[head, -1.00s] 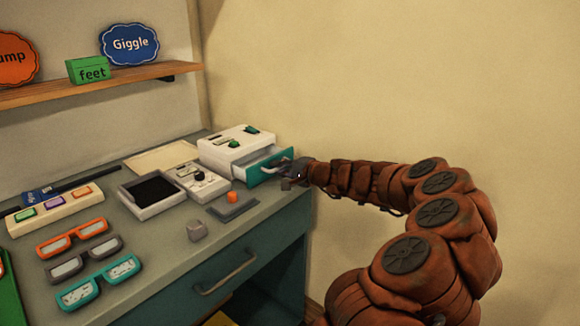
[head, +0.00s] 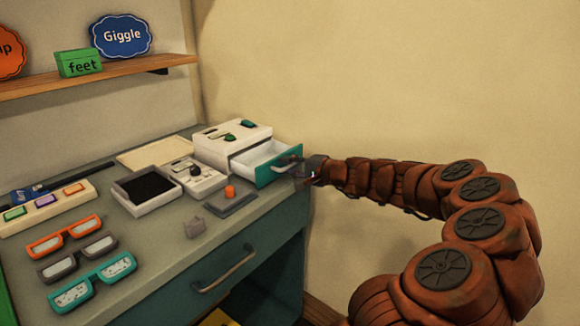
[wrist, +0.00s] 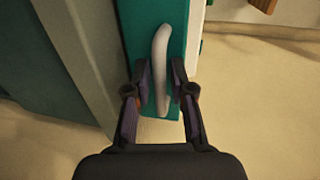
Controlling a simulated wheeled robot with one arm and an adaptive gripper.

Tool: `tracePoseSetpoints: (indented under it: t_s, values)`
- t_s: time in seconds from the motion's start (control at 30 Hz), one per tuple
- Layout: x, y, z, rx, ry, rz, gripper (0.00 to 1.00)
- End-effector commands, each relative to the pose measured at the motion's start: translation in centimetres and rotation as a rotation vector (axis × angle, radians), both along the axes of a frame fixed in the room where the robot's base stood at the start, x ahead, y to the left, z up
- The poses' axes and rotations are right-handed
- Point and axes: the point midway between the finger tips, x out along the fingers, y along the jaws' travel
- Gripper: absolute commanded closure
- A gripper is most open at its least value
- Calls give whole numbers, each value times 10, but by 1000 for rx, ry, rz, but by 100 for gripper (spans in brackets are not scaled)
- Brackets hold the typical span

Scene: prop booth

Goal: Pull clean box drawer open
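The white clean box (head: 222,146) stands at the back right of the desk, with green pieces on its top. Its drawer (head: 279,165) has a teal front and is pulled out, showing an empty-looking white inside. My gripper (head: 300,169) is at the drawer front in the head view. The teal drawer front (wrist: 135,20) lies behind the handle. Exact finger contact is hard to see.
The grey desk (head: 160,240) holds a black-lined tray (head: 150,190), a white device (head: 195,174), an orange piece (head: 229,192) and several glasses (head: 92,283). The plain wall (head: 420,90) is behind my arm. A shelf (head: 100,74) hangs at the upper left.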

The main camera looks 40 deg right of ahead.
Motion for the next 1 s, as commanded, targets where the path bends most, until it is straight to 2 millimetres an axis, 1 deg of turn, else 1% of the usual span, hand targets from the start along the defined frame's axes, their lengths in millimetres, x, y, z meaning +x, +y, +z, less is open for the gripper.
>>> tracePoseSetpoints:
  t_s: [0.13,0.27,0.8,1.0]
  values:
    - [-2,-1,1,0,0,-1,77]
    - [-11,-4,3,1,-1,-3,77]
    - [-81,-19,18,0,-1,-5,77]
    - [-103,-24,23,2,-1,-1,77]
